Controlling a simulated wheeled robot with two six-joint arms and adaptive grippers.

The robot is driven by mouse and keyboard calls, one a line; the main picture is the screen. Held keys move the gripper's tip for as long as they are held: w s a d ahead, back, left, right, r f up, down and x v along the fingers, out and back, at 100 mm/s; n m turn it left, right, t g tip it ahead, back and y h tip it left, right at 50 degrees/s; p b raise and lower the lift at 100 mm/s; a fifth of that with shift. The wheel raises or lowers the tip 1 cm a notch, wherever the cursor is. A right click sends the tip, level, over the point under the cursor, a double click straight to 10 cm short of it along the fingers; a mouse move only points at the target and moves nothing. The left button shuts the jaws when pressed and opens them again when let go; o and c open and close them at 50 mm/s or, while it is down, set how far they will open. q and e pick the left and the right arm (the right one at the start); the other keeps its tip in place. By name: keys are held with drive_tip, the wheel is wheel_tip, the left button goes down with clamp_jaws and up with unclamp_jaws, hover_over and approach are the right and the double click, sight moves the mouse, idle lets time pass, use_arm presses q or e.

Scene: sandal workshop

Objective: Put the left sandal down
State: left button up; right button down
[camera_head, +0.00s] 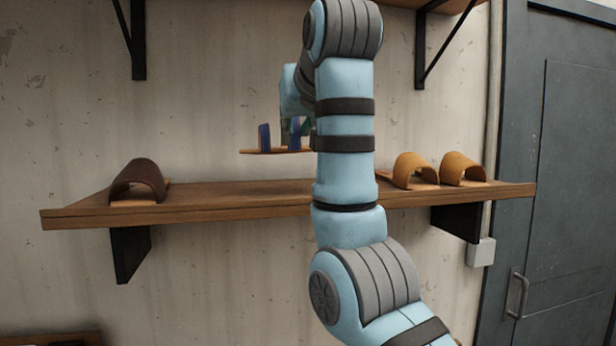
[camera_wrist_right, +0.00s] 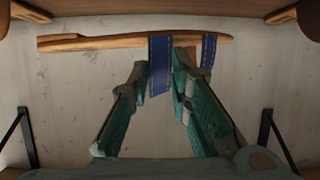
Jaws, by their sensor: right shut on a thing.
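A sandal with a flat wooden sole (camera_head: 262,151) and a dark blue strap (camera_head: 264,137) hangs in the air above the wall shelf, near its middle. My right gripper (camera_head: 297,128) is shut on this sandal, at its blue strap. The right wrist view shows the fingertips (camera_wrist_right: 165,75) at the strap, with the wooden sole (camera_wrist_right: 90,43) running across beyond them. My own arm hides the right end of the sandal in the head view. The sole looks roughly level and apart from the shelf. My left gripper is not in view.
The wooden shelf (camera_head: 240,194) holds a dark brown sandal (camera_head: 139,180) at its left end and two tan sandals (camera_head: 412,170), (camera_head: 464,168) at the right. The shelf between them is bare where it shows. A grey door (camera_head: 555,180) stands at the right.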

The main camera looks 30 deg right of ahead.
wheel_tip(320, 180, down, 9)
drive_tip(key=b, duration=0.7)
drive_tip(key=shift+r, duration=0.15)
drive_tip(key=shift+a+r, duration=0.1)
drive_tip(key=shift+r, duration=0.1)
drive_tip(key=c, duration=1.5)
unclamp_jaws()
drive_tip(key=shift+o, duration=0.2)
drive_tip(key=shift+r, duration=0.1)
drive_tip(key=shift+s, duration=0.1)
drive_tip(key=b+v, duration=0.7)
drive_tip(key=v, duration=0.5)
